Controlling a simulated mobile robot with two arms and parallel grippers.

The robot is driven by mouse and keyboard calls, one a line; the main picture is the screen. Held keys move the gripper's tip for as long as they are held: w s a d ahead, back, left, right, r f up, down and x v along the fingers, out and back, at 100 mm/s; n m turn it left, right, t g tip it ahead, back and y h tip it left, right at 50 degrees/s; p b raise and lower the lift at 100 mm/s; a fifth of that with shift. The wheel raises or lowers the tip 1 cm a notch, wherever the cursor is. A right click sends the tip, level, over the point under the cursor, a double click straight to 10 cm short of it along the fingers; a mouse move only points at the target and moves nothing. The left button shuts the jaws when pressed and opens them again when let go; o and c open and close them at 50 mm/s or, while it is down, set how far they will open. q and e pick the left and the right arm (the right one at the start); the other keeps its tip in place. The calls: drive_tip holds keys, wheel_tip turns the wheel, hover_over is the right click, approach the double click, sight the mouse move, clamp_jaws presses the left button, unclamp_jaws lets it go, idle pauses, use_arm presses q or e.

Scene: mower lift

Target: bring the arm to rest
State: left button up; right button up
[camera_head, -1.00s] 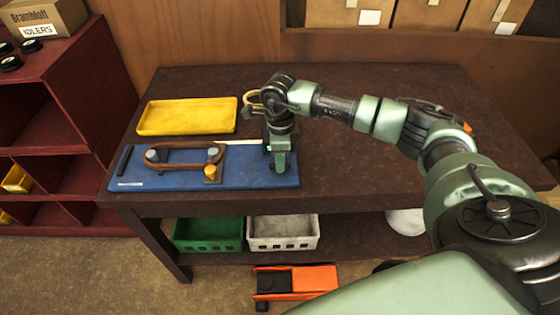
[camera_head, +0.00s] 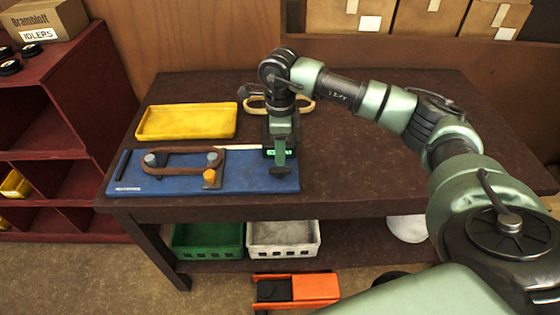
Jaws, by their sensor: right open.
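My right arm reaches in from the right over the dark brown workbench (camera_head: 400,180). Its right gripper (camera_head: 281,163) points down above the right end of the blue board (camera_head: 240,180); the jaws are open and I see nothing between them. On the board, a brown belt (camera_head: 185,172) loops around two grey-topped posts. My left gripper is not in view.
A yellow tray (camera_head: 187,122) lies behind the board. A cream-coloured loop (camera_head: 262,103) lies behind the wrist. A green crate (camera_head: 208,240) and a white crate (camera_head: 284,238) sit on the lower shelf. A red shelf unit (camera_head: 75,110) stands left. The bench's right side is clear.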

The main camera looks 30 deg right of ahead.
drive_tip(key=shift+r, duration=0.75)
